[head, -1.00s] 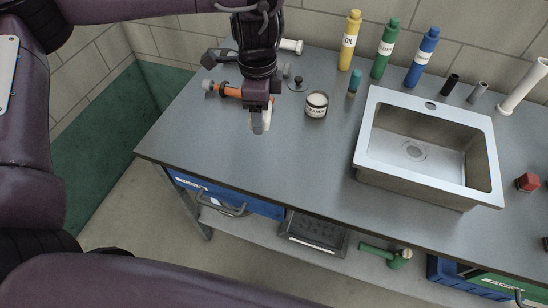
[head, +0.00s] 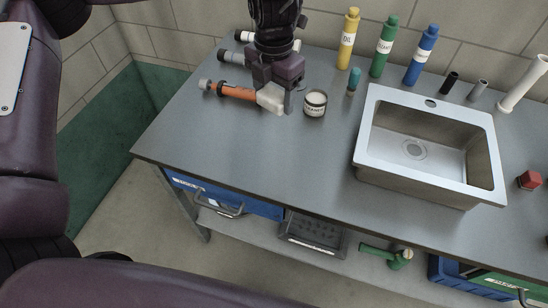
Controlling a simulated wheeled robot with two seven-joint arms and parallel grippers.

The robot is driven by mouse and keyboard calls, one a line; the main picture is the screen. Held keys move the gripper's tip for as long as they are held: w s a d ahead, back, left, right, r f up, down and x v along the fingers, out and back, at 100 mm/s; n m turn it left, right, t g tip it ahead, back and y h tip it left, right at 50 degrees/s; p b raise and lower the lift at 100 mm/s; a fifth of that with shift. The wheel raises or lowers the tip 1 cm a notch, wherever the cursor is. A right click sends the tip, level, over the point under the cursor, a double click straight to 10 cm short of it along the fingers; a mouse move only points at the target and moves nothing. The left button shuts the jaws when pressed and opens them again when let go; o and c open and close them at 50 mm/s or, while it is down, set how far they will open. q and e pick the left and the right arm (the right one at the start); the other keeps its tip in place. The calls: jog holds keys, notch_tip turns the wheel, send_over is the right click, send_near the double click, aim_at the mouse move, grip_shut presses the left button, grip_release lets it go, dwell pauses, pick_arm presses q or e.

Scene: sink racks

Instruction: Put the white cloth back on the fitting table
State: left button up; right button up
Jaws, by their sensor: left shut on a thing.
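The white cloth (head: 269,97) is a small pale bundle at my left gripper (head: 280,102). The gripper is shut on it and points down over the back left part of the grey fitting table (head: 250,150). The cloth shows on the left side of the fingers, beside the right end of an orange-handled tool (head: 236,91). I cannot tell whether the cloth touches the table top. My right gripper is not in view.
Yellow (head: 348,40), green (head: 383,47) and blue (head: 421,58) bottles stand at the back. A steel sink (head: 380,165) sits to the right. The front left table top is clear.

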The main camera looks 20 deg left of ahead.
pick_arm(q)
jog(key=shift+f, duration=0.4)
jog(key=b, duration=0.1)
send_over(274, 159)
notch_tip(274, 159, down, 15)
notch_tip(274, 159, down, 4)
jog(key=shift+r+b, duration=0.1)
jog(key=shift+b, duration=0.35)
jog(key=shift+f, duration=0.25)
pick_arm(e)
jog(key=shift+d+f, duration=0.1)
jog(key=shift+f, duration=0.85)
pick_arm(q)
jog(key=shift+f, duration=0.1)
jog(key=o, duration=1)
jog(key=shift+o, duration=0.2)
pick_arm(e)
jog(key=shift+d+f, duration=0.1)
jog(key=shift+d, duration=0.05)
